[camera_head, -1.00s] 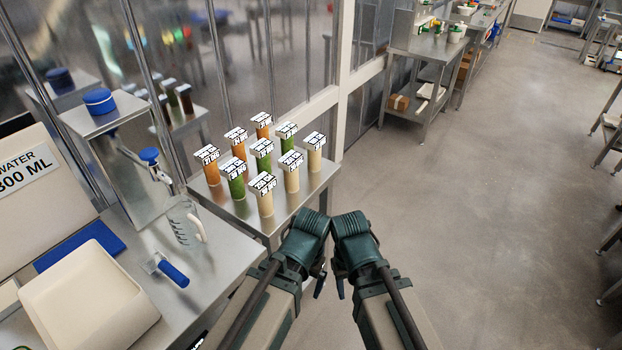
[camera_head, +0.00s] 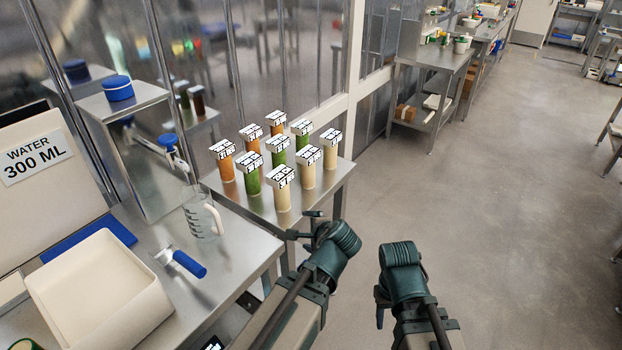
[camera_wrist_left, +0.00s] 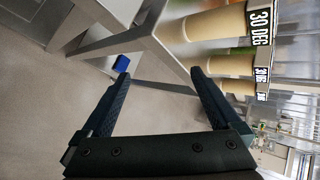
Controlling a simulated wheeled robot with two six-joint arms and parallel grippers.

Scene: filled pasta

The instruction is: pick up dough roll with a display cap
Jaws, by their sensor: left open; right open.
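Several upright dough rolls with white, printed display caps stand in rows on a steel table (camera_head: 235,202). An orange roll (camera_head: 226,170) is at left, a green roll (camera_head: 252,182) in the middle, and beige rolls (camera_head: 283,199) (camera_head: 330,157) along the near and right side. My left gripper (camera_head: 301,225) is open and empty beside the table's near right edge. The left wrist view shows its two fingers (camera_wrist_left: 160,88) apart with nothing between them. There, beige rolls (camera_wrist_left: 205,26) are at upper right, one cap reading "30 DEC". My right gripper (camera_head: 380,305) is open, right of the table over the floor.
A clear measuring jug (camera_head: 204,220), a blue-handled tool (camera_head: 188,264) and a cream tray (camera_head: 60,279) are on the left counter (camera_head: 212,305). A glass wall with metal posts stands behind the rolls. The floor (camera_head: 480,200) at right is clear.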

